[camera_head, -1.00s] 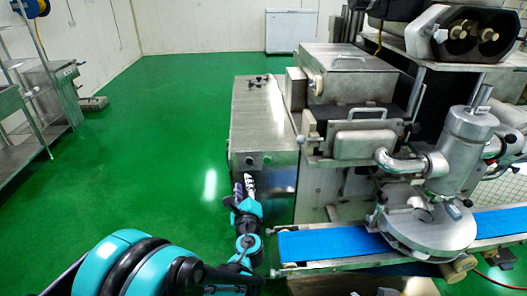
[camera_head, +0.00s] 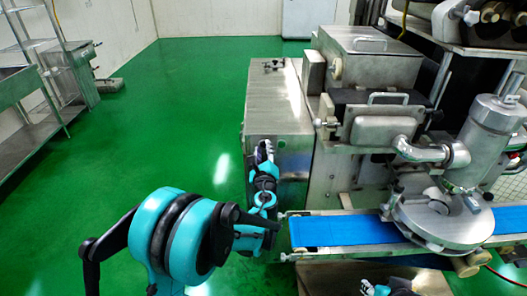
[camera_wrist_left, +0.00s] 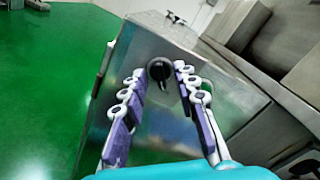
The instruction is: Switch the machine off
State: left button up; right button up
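The steel encrusting machine (camera_head: 372,125) stands right of centre in the head view, with a steel cabinet (camera_head: 275,100) on its left side. A black round knob (camera_wrist_left: 160,70) sits on the cabinet's front panel in the left wrist view. My left gripper (camera_head: 264,150) is at that panel and hides the knob in the head view. In the wrist view my left gripper (camera_wrist_left: 160,78) is open, its purple-padded fingers on either side of the knob with gaps showing. I cannot tell how deep the knob sits between them. Part of my right arm's end (camera_head: 390,288) shows at the bottom edge; its fingers are unclear.
A blue conveyor belt (camera_head: 335,229) runs out from the machine to the right of my left arm. A round metal head (camera_head: 435,220) stands over it. Steel shelving (camera_head: 45,95) is at the far left. The green floor (camera_head: 185,110) between is clear.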

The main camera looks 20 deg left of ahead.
pick_arm(q)
grip_shut()
jog(key=shift+n, duration=0.4)
jog(key=n, duration=0.2)
jog(key=shift+n+b, duration=0.3)
jog(key=shift+n, duration=0.1)
jog(key=n, duration=0.3)
jog(key=shift+n, duration=0.3)
jog(key=n+b, duration=0.1)
jog(key=n, duration=0.9)
jog(key=shift+f+n, duration=0.1)
jog(key=shift+n, duration=0.2)
